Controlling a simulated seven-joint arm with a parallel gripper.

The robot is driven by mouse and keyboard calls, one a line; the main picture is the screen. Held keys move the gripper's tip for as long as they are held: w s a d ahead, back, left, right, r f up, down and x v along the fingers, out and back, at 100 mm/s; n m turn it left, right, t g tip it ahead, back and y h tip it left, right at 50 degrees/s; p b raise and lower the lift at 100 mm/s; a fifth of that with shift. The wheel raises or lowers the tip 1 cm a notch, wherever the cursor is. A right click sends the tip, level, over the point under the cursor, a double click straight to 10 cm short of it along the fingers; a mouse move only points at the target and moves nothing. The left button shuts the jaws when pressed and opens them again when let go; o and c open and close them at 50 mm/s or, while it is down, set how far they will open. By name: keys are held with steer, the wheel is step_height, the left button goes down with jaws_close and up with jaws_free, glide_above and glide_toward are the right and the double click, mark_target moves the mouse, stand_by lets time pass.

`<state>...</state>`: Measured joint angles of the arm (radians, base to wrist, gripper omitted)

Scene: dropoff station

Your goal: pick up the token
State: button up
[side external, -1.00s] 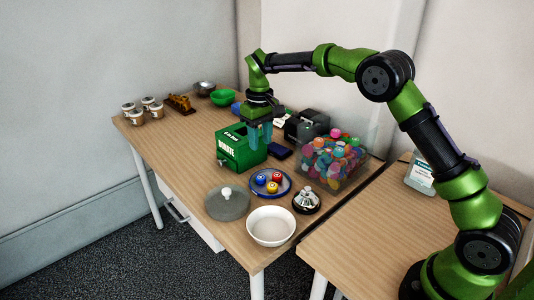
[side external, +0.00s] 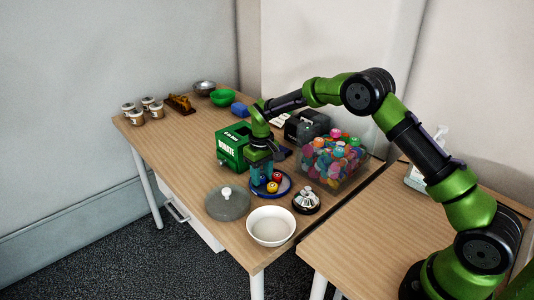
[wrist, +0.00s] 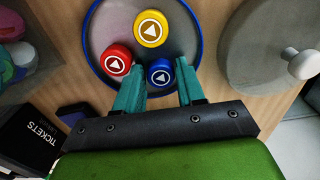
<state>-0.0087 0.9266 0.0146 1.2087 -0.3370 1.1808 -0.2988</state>
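Three round tokens with white triangle marks stand on a blue-rimmed tray (wrist: 205,19). The red token (wrist: 116,60), yellow token (wrist: 151,29) and blue token (wrist: 159,72) all show in the wrist view. My gripper (wrist: 160,74) is open, with its teal fingers on either side of the blue token. I cannot tell whether the fingers touch it. In the side view, my gripper (side external: 262,184) is low over the left part of the tray and hides the blue token. The red token (side external: 277,177) and yellow token (side external: 272,187) show to its right.
A green donation box (side external: 231,147) stands behind the gripper. A clear bin of colourful items (side external: 333,160) is to the right. A grey lid (side external: 227,203), a white bowl (side external: 270,227) and a bell (side external: 306,201) stand around the tray's front.

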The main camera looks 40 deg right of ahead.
mark_target(262, 178)
steer(key=shift+c, duration=0.3)
steer(key=c, duration=0.6)
steer(key=shift+r, duration=0.15)
step_height(262, 178, up, 10)
steer(key=shift+f, duration=0.15)
